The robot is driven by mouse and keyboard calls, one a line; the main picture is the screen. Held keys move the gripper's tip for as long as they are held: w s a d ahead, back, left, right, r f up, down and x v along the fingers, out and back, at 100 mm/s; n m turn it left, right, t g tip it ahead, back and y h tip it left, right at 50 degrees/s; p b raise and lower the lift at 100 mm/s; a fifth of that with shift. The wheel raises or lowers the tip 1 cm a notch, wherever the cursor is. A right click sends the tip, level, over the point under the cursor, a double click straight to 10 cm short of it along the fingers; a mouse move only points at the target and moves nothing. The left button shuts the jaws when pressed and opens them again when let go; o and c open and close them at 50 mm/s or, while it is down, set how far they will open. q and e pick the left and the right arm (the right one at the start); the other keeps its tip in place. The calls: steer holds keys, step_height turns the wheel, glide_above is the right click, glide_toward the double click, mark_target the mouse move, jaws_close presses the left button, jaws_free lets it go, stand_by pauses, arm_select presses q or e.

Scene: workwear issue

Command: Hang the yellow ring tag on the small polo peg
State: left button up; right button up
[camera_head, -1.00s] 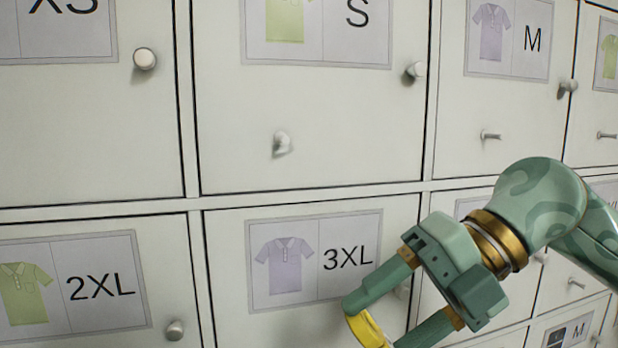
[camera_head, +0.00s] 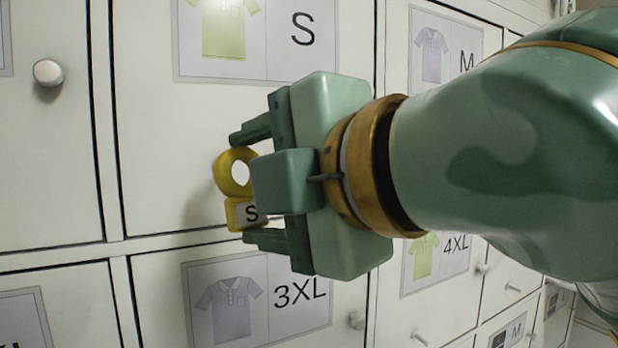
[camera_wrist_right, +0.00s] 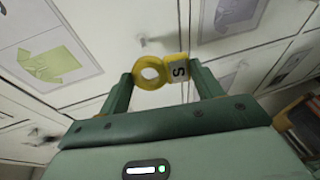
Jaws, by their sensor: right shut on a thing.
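The yellow ring tag (camera_head: 222,170) has a round ring and a square block with a white label marked S. It also shows in the right wrist view (camera_wrist_right: 140,84). My right gripper (camera_head: 245,187) is shut on it, one finger at the ring side and one at the block side, in front of the door with the green polo and S card (camera_head: 222,30). The ring's hole faces the head camera, pale inside. My left gripper is out of view.
A round white knob (camera_head: 48,72) sticks out of the door at left. The M card (camera_head: 440,50) and 4XL card (camera_head: 425,265) are to the right, with knobs and pegs lower right.

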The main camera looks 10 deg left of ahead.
steer(key=w+a+p, duration=0.2)
steer(key=w+p, duration=0.1)
steer(key=w+a+p, duration=0.1)
steer(key=w, duration=0.1)
steer(key=shift+w+a+f+p, duration=0.15)
steer(key=shift+w+a+p, duration=0.05)
steer(key=shift+a+p, duration=0.15)
steer(key=shift+w+a+f+b, duration=0.25)
steer(key=shift+f+b, duration=0.25)
steer(key=shift+b, duration=0.55)
steer(key=shift+w+b, duration=0.2)
steer(key=shift+b, duration=0.3)
steer(key=o, duration=1)
steer(key=shift+a+r, duration=0.1)
steer(key=shift+a, duration=0.05)
steer(key=shift+o, duration=0.2)
